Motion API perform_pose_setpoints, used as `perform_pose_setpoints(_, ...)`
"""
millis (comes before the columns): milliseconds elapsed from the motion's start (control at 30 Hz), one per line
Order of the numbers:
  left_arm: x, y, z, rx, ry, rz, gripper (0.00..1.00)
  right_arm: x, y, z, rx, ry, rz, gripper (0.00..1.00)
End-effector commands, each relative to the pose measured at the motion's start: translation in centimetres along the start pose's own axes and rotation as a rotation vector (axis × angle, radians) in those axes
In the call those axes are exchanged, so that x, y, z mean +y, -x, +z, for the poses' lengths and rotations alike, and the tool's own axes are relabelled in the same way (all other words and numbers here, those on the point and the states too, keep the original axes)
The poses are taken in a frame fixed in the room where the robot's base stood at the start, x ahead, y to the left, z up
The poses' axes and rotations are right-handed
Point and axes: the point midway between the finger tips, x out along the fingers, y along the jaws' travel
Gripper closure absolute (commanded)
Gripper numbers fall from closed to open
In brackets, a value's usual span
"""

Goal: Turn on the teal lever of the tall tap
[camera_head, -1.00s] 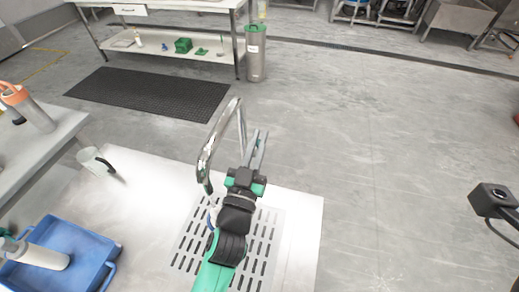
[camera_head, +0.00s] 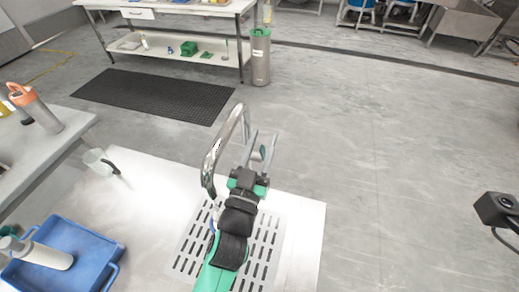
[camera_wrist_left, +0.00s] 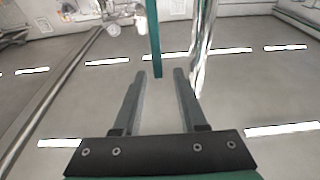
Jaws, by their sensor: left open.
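The tall chrome tap (camera_head: 212,160) arches up from the metal counter in the head view. Its chrome pipe (camera_wrist_left: 203,42) also shows at the upper right of the left wrist view. The teal lever (camera_wrist_left: 154,40) hangs down from the top edge there, its lower end appearing between my left gripper's fingertips (camera_wrist_left: 159,74); contact cannot be told. In the head view, my left gripper (camera_head: 264,134) is open just right of the tap's arch, with a small teal bit of the lever (camera_head: 262,152) showing between its fingers. My right gripper is not in view.
The counter has a slotted drain plate (camera_head: 262,238) under my left arm. A blue tray (camera_head: 98,243) with a white bottle (camera_head: 45,255) is at lower left. A clear jug (camera_head: 97,162) stands at the counter's left. Open floor lies beyond the counter.

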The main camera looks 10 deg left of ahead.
Motion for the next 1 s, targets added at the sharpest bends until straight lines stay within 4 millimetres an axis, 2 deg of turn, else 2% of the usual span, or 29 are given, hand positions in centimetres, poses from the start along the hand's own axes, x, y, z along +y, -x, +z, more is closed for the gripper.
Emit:
perform_pose_setpoints(33, 0.0, -0.5, -1.9, 0.003, 0.003, 0.0, 0.59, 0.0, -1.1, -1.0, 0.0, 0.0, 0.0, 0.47)
perform_pose_setpoints(67, 0.0, -0.6, -2.7, 0.004, 0.001, 0.001, 0.59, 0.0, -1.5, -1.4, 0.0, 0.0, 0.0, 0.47)
perform_pose_setpoints(333, 1.3, 2.9, -9.6, 0.004, 0.002, 0.003, 0.59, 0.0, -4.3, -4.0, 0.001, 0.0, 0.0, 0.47)
perform_pose_setpoints(500, 2.3, 6.8, -12.0, 0.001, 0.002, 0.004, 0.59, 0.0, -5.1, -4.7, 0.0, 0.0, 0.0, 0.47)
perform_pose_setpoints(733, 3.1, 9.9, -14.2, 0.001, 0.001, 0.003, 0.59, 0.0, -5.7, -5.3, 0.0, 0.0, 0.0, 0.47)
perform_pose_setpoints(1000, 3.2, 10.5, -14.4, 0.0, 0.0, 0.0, 0.59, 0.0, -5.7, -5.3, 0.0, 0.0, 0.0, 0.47)
